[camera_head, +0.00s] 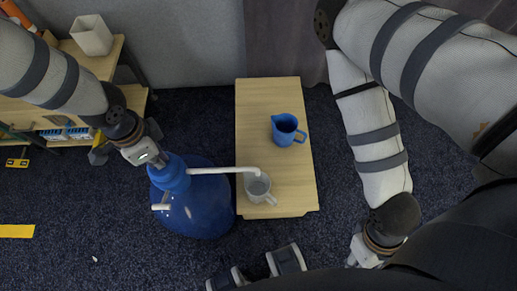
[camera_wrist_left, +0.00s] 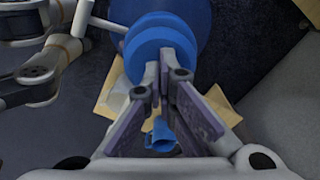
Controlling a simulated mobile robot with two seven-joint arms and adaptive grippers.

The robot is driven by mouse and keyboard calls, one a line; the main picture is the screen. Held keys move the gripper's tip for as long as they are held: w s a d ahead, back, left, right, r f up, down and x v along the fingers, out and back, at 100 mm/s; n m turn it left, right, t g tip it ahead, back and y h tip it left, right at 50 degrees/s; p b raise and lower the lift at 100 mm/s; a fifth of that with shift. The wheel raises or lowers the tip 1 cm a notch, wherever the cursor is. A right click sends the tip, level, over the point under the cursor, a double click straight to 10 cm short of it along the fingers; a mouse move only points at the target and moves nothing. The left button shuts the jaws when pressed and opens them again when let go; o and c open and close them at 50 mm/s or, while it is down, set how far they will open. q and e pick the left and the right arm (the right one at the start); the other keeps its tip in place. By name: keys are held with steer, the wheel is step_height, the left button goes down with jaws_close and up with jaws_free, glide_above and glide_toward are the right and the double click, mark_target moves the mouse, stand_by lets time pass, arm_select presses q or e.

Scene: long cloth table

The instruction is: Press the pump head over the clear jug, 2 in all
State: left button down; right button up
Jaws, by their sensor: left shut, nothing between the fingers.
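A large blue bottle (camera_head: 203,212) stands on the floor left of the small wooden table, with a blue pump head (camera_head: 172,177) on top. Its white spout (camera_head: 222,171) reaches right and ends over the clear jug (camera_head: 260,194), near the table's front edge. My left gripper (camera_head: 155,155) is at the pump head, shut and empty. In the left wrist view its closed fingertips (camera_wrist_left: 161,68) overlap the blue pump head (camera_wrist_left: 157,32); I cannot tell whether they touch. My right gripper (camera_head: 362,253) is low on the right, its fingers mostly hidden.
A blue jug (camera_head: 286,130) stands behind the clear jug on the wooden table (camera_head: 258,101). A wooden shelf (camera_head: 104,62) with a white container (camera_head: 91,35) is at the back left. A yellow strip (camera_head: 16,231) lies on the dark carpet, which is open at lower left.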

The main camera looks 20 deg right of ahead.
arm_select(q)
steer(key=shift+r+p, duration=0.95)
steer(key=shift+r, duration=1.2)
arm_select(e)
steer(key=shift+w+r+t, duration=0.4)
steer(key=shift+w+r, duration=0.6)
steer(key=shift+r, duration=0.15)
arm_select(q)
step_height(320, 180, up, 6)
steer(key=p, duration=0.2)
arm_select(e)
steer(key=w+r+t, duration=0.1)
steer(key=w+r, duration=0.1)
steer(key=shift+w+r, duration=0.35)
steer(key=shift+r, duration=0.05)
